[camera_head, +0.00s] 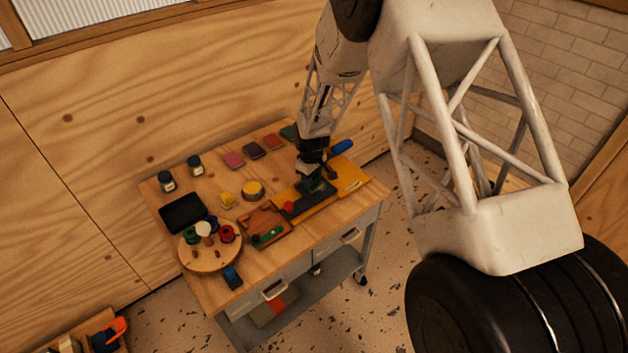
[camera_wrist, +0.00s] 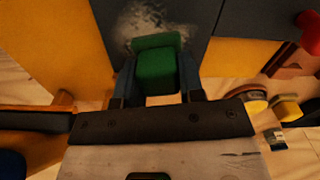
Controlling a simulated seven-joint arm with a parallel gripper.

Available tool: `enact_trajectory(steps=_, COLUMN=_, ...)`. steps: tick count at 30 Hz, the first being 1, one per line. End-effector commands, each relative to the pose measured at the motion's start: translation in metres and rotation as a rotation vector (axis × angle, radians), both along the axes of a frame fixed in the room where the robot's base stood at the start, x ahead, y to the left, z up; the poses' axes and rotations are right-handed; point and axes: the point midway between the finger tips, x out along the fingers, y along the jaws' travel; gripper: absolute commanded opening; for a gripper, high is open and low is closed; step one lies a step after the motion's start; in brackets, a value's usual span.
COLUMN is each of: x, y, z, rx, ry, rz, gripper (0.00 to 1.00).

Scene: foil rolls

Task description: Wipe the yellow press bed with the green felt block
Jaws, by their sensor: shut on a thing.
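My gripper (camera_head: 314,180) is over the press on the table and is shut on the green felt block (camera_wrist: 157,72), with one finger on each side of it. The block also shows small and dark under the gripper in the head view (camera_head: 319,187). The yellow press bed (camera_head: 347,175) has a dark plate (camera_wrist: 205,22) across its middle. A pale, speckled patch (camera_wrist: 150,17) lies on the dark plate just beyond the block. The block is over or on the plate; contact cannot be told. Its underside is hidden.
A red knob (camera_head: 289,207) stands at the press's left, and a blue handle (camera_head: 342,147) behind it. A brown tray (camera_head: 258,220), a round board (camera_head: 190,262) with several rolls, a black tray (camera_head: 182,212) and coloured pads (camera_head: 252,150) take up much of the table.

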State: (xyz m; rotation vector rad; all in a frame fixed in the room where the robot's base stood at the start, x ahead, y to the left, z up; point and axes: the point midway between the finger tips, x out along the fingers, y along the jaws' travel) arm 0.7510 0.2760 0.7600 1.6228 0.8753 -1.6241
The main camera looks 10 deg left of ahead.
Motion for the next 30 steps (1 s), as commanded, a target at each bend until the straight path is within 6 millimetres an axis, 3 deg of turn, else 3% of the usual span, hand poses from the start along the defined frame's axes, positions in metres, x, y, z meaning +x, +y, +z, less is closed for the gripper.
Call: enact_trajectory(steps=30, x=-0.0070, y=-0.0071, z=-0.0013, rx=0.000, ry=0.001, rz=0.000, gripper=0.17)
